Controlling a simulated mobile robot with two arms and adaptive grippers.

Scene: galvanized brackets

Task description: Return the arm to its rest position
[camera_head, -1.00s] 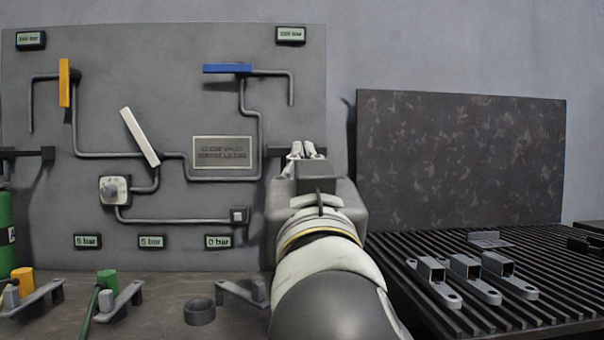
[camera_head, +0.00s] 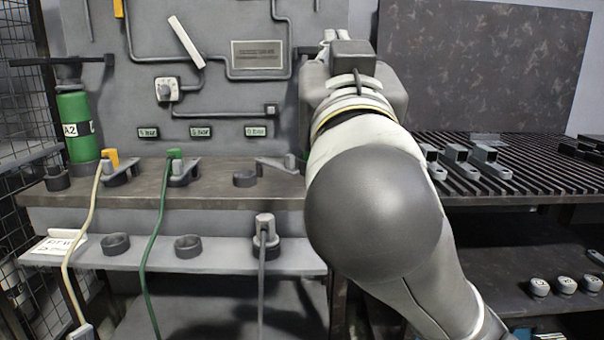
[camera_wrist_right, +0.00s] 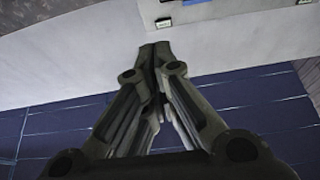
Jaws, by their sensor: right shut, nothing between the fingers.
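My right arm reaches up from the lower right in the head view, in front of the right part of the grey panel (camera_head: 215,95). My right gripper (camera_head: 328,36) is at its far end, by the panel's right edge, with its fingertips pointing up and away. In the right wrist view the fingers of this gripper (camera_wrist_right: 155,48) meet at the tips and hold nothing. The arm hides part of the panel and of the bench behind it. My left gripper does not show.
A bench (camera_head: 215,195) with holders and hoses stands before the panel, above a lower shelf (camera_head: 290,258). A green cylinder (camera_head: 75,125) stands at left. At right is a slatted table (camera_head: 540,180) with several metal brackets (camera_head: 488,162), backed by a dark board (camera_head: 480,70).

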